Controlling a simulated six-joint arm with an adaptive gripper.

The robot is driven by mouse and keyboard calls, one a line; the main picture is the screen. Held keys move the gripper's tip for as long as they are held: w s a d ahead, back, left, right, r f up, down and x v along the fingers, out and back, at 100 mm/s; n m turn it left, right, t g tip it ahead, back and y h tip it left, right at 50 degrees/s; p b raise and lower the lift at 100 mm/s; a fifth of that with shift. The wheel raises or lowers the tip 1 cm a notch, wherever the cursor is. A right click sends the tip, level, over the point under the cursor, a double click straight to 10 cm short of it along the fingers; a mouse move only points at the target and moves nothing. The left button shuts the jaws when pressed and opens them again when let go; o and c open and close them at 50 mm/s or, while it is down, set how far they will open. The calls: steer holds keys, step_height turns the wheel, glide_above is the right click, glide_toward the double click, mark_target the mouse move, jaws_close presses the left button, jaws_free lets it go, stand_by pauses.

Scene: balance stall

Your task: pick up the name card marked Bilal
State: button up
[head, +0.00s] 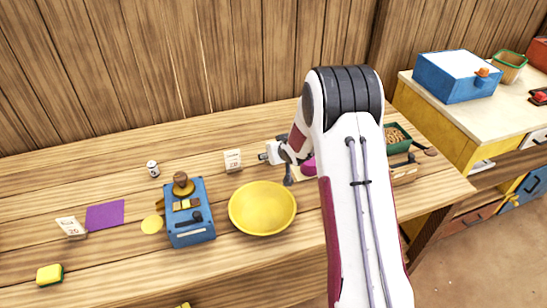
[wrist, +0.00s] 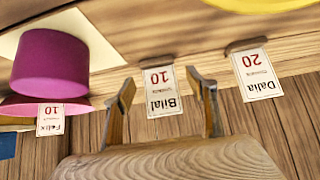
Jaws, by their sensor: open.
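The Bilal name card (wrist: 160,92) is white with a red 10 and appears upside down in the wrist view. It stands between the two fingers of my gripper (wrist: 165,88), with a visible gap on each side. The gripper is open. In the head view my gripper (head: 279,153) is over the back middle of the table, and I cannot clearly make out the Bilal card there. The Dalia card (wrist: 257,75), marked 20, is to the right in the wrist view. The Felix card (wrist: 50,119), marked 10, is at the left.
A magenta cylinder (wrist: 48,62) stands near the Bilal card. In the head view a yellow bowl (head: 262,207) is in front of my gripper. A blue scale-like device (head: 190,218) stands left of the bowl. A white card (head: 233,160) stands behind the bowl.

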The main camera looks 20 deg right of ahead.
steer(key=shift+x, duration=1.15)
steer(key=c, duration=1.2)
